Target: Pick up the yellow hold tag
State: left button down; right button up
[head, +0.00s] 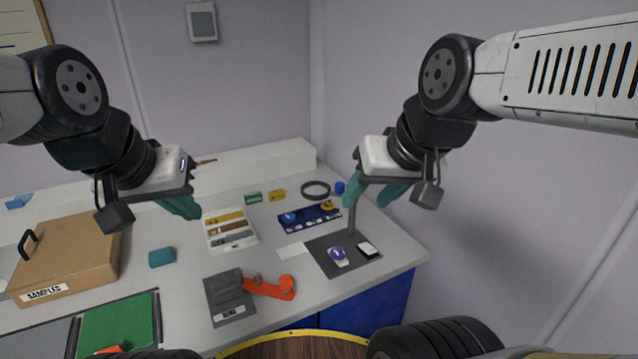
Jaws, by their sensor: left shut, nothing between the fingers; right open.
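A small yellow block-like piece (277,195), which looks like the hold tag, sits toward the back of the bench beside a similar green piece (253,197). Any lettering on it is too small to read. My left gripper (190,208) is shut and empty, in the air to the left of the yellow piece. My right gripper (370,197) is open and empty, in the air to the right of it, over the bench's right side. Neither gripper touches the yellow piece.
A white tray (251,240) of tools, a blue mat (298,228) with small items, and a black ring (315,190) lie near the yellow piece. A post stands on a dark plate (330,266). A cardboard samples box (75,255) is at left, an orange-handled device (270,287) in front.

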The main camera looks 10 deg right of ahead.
aim_at(278, 194)
jog(key=i+l+u, duration=0.1)
jog(key=l+u, duration=0.9)
jog(key=l, duration=0.25)
